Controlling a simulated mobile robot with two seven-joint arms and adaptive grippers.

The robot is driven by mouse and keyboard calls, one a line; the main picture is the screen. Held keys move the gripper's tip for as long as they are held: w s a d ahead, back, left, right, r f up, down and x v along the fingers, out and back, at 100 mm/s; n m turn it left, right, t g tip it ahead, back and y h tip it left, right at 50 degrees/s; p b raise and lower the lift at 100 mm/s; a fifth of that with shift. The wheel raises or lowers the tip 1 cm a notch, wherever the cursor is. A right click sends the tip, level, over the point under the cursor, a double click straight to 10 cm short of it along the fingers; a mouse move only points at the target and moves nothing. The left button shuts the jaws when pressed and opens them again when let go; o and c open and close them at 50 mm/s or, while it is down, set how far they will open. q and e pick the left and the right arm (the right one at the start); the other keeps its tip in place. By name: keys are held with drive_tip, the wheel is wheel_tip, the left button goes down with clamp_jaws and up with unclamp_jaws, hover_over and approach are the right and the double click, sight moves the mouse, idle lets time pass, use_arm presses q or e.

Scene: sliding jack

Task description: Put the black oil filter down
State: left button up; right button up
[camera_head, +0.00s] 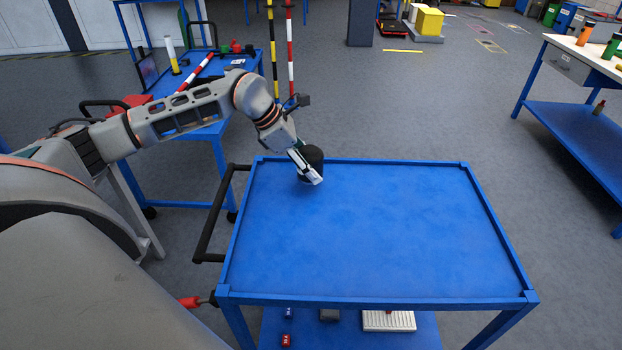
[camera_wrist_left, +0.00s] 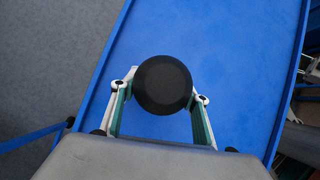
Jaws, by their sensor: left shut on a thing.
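The black oil filter (camera_head: 313,155) is a dark round-ended cylinder near the far left corner of the blue cart's top (camera_head: 390,230). My left gripper (camera_head: 306,170) is shut on it. In the left wrist view the filter (camera_wrist_left: 162,85) shows as a black disc between the two fingers of my left gripper (camera_wrist_left: 160,100), with the blue top beneath. I cannot tell whether the filter touches the surface. My right gripper is not in view.
The cart top is otherwise bare, with a raised rim and a black handle (camera_head: 215,215) at its left. A second blue cart (camera_head: 215,75) stands behind left, a workbench (camera_head: 580,120) at right.

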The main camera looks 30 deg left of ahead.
use_arm(q)
wheel_tip(320, 180, down, 4)
drive_tip(key=shift+f, duration=0.15)
idle(0.3)
drive_tip(key=o, duration=1.3)
drive_tip(key=shift+f, duration=0.1)
drive_tip(key=shift+o, duration=0.2)
drive_tip(key=v, duration=1.2)
